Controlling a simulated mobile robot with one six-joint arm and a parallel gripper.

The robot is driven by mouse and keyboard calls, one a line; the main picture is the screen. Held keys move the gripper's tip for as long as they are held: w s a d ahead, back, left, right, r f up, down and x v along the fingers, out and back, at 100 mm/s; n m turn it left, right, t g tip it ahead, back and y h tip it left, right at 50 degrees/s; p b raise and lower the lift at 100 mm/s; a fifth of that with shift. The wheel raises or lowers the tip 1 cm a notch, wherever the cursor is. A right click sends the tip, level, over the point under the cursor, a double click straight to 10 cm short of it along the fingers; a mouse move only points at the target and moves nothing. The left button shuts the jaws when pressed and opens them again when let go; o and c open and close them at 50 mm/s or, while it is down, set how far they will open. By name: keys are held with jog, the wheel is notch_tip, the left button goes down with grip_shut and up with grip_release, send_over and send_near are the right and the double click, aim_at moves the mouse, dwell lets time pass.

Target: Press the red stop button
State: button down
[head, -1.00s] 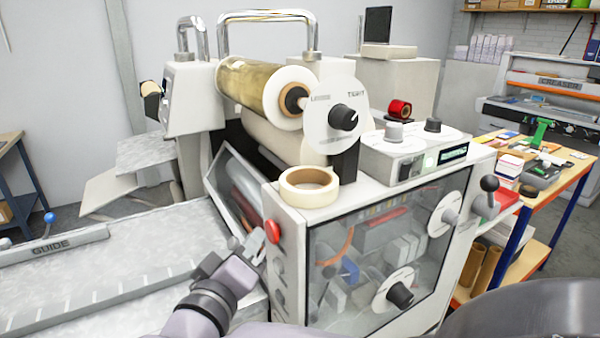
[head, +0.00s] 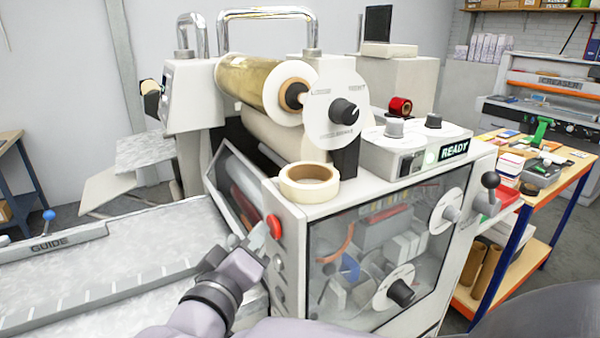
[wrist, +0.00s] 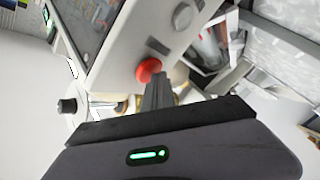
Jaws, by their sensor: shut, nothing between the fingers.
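The red stop button (head: 274,226) is a round mushroom cap on the left end panel of the laminating machine (head: 292,262), below its top edge. It also shows in the wrist view (wrist: 148,70). My gripper (head: 260,234) is shut and empty. Its fingertips are right at the button; in the wrist view the tips (wrist: 157,84) overlap the cap's lower edge. I cannot tell whether they touch or press it. The display (head: 454,149) on the machine's top reads READY, with a green light beside it.
A tape roll (head: 309,183) lies on the machine's top corner above the button. Grey buttons (head: 278,264) sit lower on the same panel. The feed table (head: 90,280) with its guide lies to the left. A cluttered bench (head: 545,190) stands at the right.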

dwell(0.3)
jog(key=shift+s+a+b, duration=0.35)
jog(key=shift+s+a, duration=0.1)
jog(key=shift+a, duration=0.2)
jog(key=s+a, duration=0.1)
jog(key=a, duration=0.2)
jog(key=s+a, duration=0.1)
jog(key=shift+s+a+b, duration=0.15)
jog(key=shift+s+b, duration=0.15)
dwell(0.4)
